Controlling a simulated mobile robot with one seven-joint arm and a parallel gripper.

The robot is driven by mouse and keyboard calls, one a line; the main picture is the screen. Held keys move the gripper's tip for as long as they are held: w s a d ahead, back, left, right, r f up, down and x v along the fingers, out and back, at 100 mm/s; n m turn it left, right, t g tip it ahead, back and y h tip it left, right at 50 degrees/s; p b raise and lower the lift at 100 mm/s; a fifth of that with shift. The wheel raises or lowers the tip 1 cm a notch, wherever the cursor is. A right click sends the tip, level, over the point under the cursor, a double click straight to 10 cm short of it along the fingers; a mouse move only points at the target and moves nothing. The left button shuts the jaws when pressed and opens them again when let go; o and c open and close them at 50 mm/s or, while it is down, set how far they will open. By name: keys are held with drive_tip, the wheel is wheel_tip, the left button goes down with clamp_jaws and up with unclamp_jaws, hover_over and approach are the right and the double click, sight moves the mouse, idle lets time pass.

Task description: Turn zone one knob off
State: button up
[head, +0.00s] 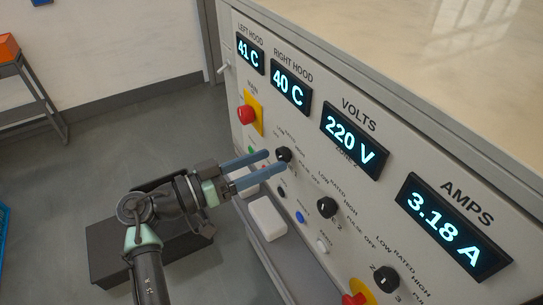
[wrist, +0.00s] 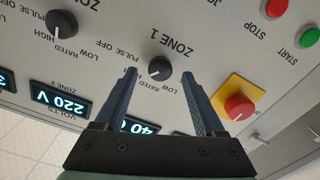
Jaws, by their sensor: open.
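The zone one knob is a round black knob with a white mark, below the upside-down "ZONE 1" label in the wrist view (wrist: 160,66). Its mark points to the lower left there. It also shows in the head view (head: 284,154), left of the other black knobs. My gripper (head: 275,162) is open, its two blue fingers pointing at the panel. In the wrist view the fingertips (wrist: 159,73) stand on either side of the knob, with a gap on each side. I cannot tell whether the tips reach the knob's depth.
The zone two knob (wrist: 61,23) is nearby, and a further black knob (head: 386,279) is lower right. A red knob on a yellow plate (wrist: 238,107) is close to one finger. Green (wrist: 308,37) and red (wrist: 275,8) buttons sit nearby. A white block (head: 267,218) lies below the panel.

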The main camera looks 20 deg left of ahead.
drive_tip(key=shift+x, duration=1)
drive_tip(key=shift+c, duration=0.2)
clamp_jaws()
